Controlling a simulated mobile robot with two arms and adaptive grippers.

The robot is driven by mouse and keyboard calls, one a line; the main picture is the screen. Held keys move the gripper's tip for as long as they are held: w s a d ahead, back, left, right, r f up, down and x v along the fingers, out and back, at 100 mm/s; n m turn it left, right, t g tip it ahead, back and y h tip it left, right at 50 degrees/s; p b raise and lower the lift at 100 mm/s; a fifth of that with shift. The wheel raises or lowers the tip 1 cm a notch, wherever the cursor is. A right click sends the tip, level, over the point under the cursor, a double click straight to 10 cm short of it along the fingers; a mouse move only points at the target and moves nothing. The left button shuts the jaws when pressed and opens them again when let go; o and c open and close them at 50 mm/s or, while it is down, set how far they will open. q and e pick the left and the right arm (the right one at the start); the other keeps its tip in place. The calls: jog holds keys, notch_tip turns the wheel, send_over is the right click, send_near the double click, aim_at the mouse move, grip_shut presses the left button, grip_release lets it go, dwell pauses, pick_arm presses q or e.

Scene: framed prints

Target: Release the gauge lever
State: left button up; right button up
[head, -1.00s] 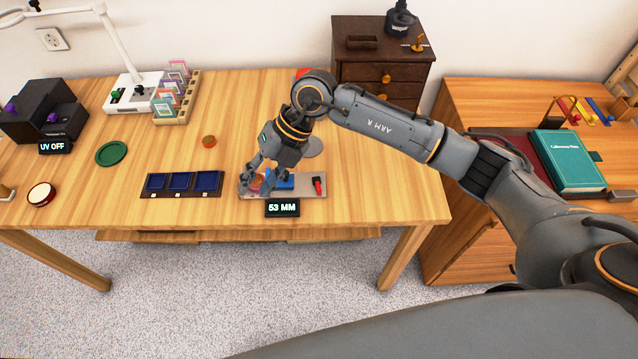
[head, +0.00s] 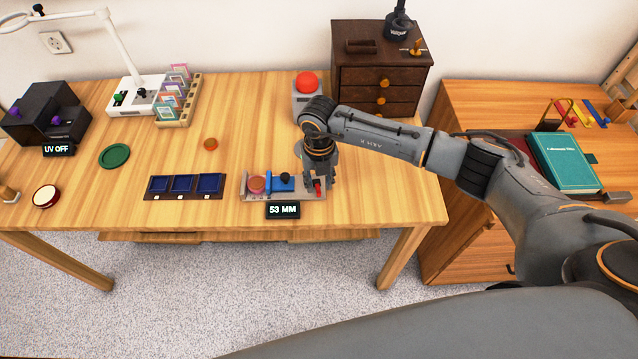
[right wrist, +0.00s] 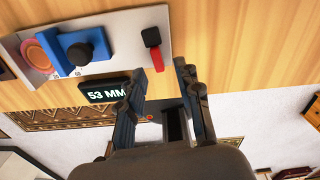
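The gauge is a grey plate (head: 256,197), also at the upper left of the right wrist view (right wrist: 70,62). Its blue block with a black knob (right wrist: 75,45) stands against an orange-red disc (right wrist: 42,50). The lever (right wrist: 155,55) at the plate's right end is red with a black end; in the head view its red part (head: 317,187) shows between my fingers. My right gripper (head: 318,184) is open over it. In the right wrist view its fingertips (right wrist: 159,70) are spread either side of the lever's red end, with nothing visibly gripped. My left gripper is out of view.
A display (head: 282,210) reading 53 MM stands at the plate's front. A tray with blue compartments (head: 184,195) lies to the left. A red button on a grey box (head: 306,84) and a brown drawer cabinet (head: 381,65) stand behind. The table right of the gauge is clear.

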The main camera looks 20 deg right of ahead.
aim_at(316, 190)
jog(key=shift+f, duration=1.3)
grip_shut()
jog(key=shift+w+a+m, duration=0.1)
jog(key=shift+a+m, duration=0.2)
jog(key=shift+m, duration=0.8)
grip_release()
notch_tip(316, 190, up, 12)
